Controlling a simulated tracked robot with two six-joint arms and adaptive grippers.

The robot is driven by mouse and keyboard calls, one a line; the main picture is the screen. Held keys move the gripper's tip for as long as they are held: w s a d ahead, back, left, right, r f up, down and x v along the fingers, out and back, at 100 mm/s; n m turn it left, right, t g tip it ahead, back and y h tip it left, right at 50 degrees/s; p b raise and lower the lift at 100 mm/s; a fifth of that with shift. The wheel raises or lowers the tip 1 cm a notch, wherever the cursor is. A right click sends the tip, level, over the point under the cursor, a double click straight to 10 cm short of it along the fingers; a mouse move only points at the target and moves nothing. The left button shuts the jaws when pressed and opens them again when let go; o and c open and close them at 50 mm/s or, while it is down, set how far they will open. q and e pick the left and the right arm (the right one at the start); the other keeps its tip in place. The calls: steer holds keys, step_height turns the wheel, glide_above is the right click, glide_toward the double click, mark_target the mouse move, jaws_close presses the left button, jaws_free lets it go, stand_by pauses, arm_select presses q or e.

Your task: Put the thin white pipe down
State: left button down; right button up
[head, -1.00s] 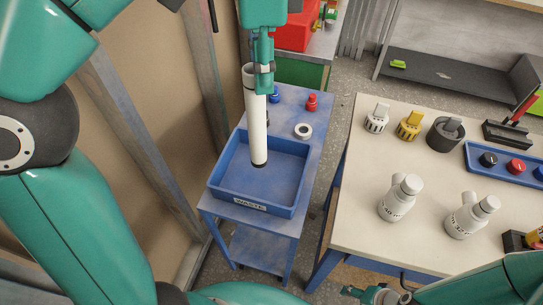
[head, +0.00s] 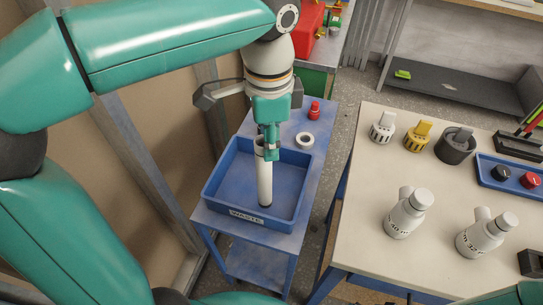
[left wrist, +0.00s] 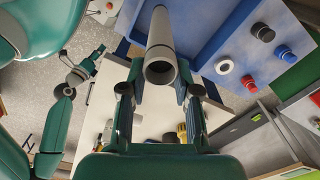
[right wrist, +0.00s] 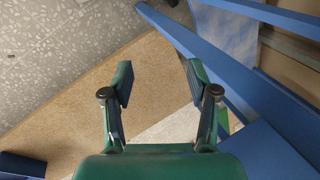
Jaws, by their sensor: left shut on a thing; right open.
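The thin white pipe (head: 264,180) stands nearly upright in my left gripper (head: 270,148), its lower end inside the blue WASTE tray (head: 295,213). I cannot tell whether that end touches the tray floor. In the left wrist view the pipe (left wrist: 160,42) shows its open grey end between the fingers of the left gripper (left wrist: 158,88), which is shut on it. My right gripper (right wrist: 160,80) is open and empty in the right wrist view, near blue frame bars; it does not show in the head view.
The tray sits on a blue cart (head: 318,150) with a red fitting (head: 314,110) and a white ring (head: 305,140) behind it. A wall panel stands close on the left.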

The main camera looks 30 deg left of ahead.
arm_select(q)
steer(key=shift+f, duration=2.05)
steer(key=shift+f+b, duration=0.2)
steer(key=shift+b, duration=0.15)
steer(key=c, duration=0.8)
jaws_free()
steer(key=shift+c, duration=0.2)
steer(key=shift+r, duration=0.2)
step_height(320, 180, up, 12)
steer(key=shift+p, duration=1.1)
